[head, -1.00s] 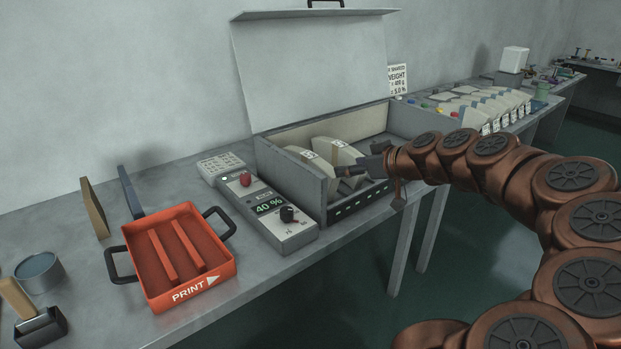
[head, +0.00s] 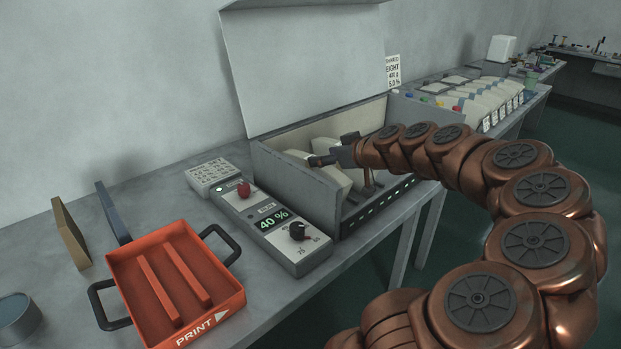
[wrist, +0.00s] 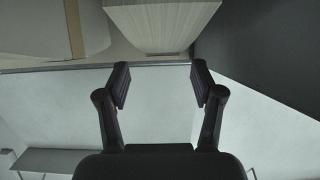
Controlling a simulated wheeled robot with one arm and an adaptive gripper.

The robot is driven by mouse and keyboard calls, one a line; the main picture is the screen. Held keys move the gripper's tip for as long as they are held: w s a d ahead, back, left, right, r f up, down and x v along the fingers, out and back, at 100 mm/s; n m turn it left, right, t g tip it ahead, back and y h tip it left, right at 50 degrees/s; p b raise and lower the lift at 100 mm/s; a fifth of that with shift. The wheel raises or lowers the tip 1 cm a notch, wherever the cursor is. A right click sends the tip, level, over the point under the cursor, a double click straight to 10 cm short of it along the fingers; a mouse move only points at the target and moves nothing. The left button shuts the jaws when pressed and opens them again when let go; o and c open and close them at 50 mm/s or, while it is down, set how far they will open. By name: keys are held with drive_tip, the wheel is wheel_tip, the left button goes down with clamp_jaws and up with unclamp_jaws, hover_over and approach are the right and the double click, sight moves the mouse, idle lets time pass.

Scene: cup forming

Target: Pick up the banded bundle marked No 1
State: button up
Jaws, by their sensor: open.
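Two pale bundles lie in the open lidded box in the head view: a left bundle (head: 298,154) and a right bundle (head: 339,178), the right one partly hidden by my gripper. I cannot read a number on either, so I cannot tell which is No 1. My gripper (head: 334,150) is over the bundles, open and empty. In the wrist view, my gripper (wrist: 160,82) has its fingers spread apart. A bundle with a layered end (wrist: 161,28) lies ahead, between and beyond the fingertips. Another bundle with a tan band (wrist: 50,28) lies to its left.
The grey box (head: 290,190) has side walls close around my gripper, and its raised lid (head: 305,70) stands behind. A control unit (head: 275,228) and a red PRINT tray (head: 175,275) are to the left. More bundles (head: 475,98) lie farther right.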

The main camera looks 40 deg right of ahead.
drive_tip(key=shift+s+f+p+x, duration=0.1)
drive_tip(key=shift+f+p+x, duration=0.05)
drive_tip(key=shift+x, duration=0.7)
drive_tip(key=shift+s+f+p+x, duration=0.1)
drive_tip(key=shift+f+x, duration=0.05)
drive_tip(key=shift+x, duration=0.7)
drive_tip(key=shift+s+f+p+x, duration=0.1)
drive_tip(key=shift+f+p+x, duration=0.1)
drive_tip(key=shift+x, duration=0.65)
drive_tip(key=shift+a, duration=0.15)
drive_tip(key=shift+c, duration=0.2)
clamp_jaws()
